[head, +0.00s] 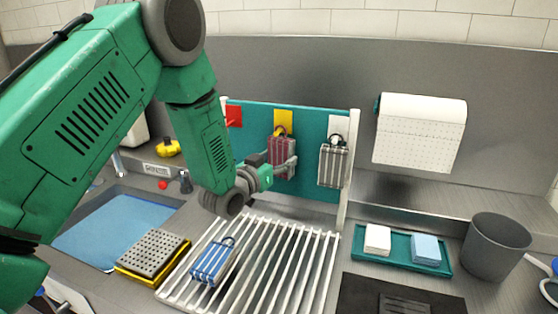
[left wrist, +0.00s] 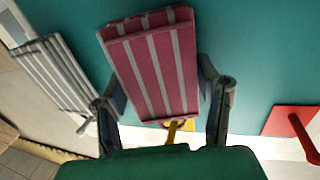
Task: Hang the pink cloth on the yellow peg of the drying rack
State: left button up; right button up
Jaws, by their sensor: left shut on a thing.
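The pink cloth (head: 281,157), dark pink with grey stripes, is upright in front of the teal panel of the drying rack (head: 313,121). Its top is just below the yellow peg (head: 281,130). My left gripper (head: 282,171) is shut on the cloth, with a finger on each side. In the left wrist view the pink cloth (left wrist: 155,65) is between the fingers, and the yellow peg (left wrist: 175,130) shows at its loop end. I cannot tell whether the loop is around the peg. My right gripper is not in view.
A grey striped cloth (head: 333,165) hangs at the white peg (head: 336,139), right of the pink one. A red peg plate (head: 234,115) is at left. A blue striped cloth (head: 211,262) lies on the white slatted rack (head: 290,267). A teal tray (head: 395,256) stands at right.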

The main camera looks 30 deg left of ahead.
pick_arm(q)
jog(key=shift+a, duration=0.1)
jog(key=o, duration=1.3)
jog(key=shift+a+f, duration=0.1)
jog(key=s, duration=1.1)
jog(key=shift+s, duration=0.4)
jog(key=shift+f, duration=0.1)
